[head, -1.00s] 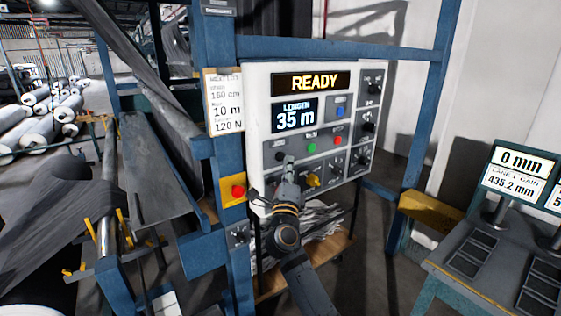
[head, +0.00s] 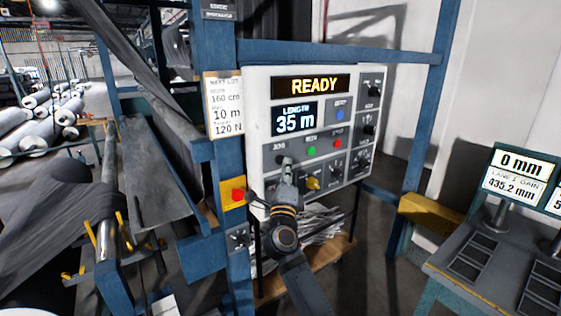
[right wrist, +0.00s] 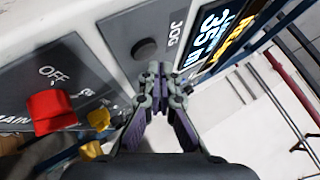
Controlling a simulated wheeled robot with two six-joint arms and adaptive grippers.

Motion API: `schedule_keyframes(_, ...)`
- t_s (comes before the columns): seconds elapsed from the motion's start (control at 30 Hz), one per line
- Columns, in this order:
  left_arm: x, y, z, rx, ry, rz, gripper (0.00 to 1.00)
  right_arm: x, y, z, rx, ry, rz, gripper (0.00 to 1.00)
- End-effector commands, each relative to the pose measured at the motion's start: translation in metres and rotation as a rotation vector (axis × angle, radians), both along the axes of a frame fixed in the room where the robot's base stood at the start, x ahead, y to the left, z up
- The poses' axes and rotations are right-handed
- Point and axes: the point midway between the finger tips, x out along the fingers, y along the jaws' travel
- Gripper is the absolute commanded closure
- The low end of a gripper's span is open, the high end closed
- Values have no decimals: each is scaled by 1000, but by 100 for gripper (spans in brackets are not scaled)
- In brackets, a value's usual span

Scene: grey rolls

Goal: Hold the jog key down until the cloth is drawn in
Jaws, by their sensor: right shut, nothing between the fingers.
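The jog key (right wrist: 145,49) is a round black button beside the word JOG in the right wrist view. It shows small in the head view (head: 279,159), on the white control panel (head: 257,120). My right gripper (head: 287,163) is shut and empty just in front of the key. In the right wrist view its fingertips (right wrist: 157,72) are close beside the key, with a small gap in the picture; I see no clear touch. The display (head: 310,85) reads READY, and the length screen (head: 294,118) reads 35 m. Grey cloth (head: 55,205) hangs at the left. My left gripper is out of view.
A red button (head: 238,194) on a yellow box is left of my right gripper. A red knob (right wrist: 50,110) marked OFF shows in the right wrist view. Blue posts (head: 222,100) frame the panel. A console (head: 500,255) with screens stands at the right.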

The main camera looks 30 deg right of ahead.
Motion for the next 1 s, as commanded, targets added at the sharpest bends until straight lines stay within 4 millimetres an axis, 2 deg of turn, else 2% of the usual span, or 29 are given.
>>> schedule_keyframes(1.0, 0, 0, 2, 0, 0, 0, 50, 8, 1, 0, 0, 0, 0, 100)
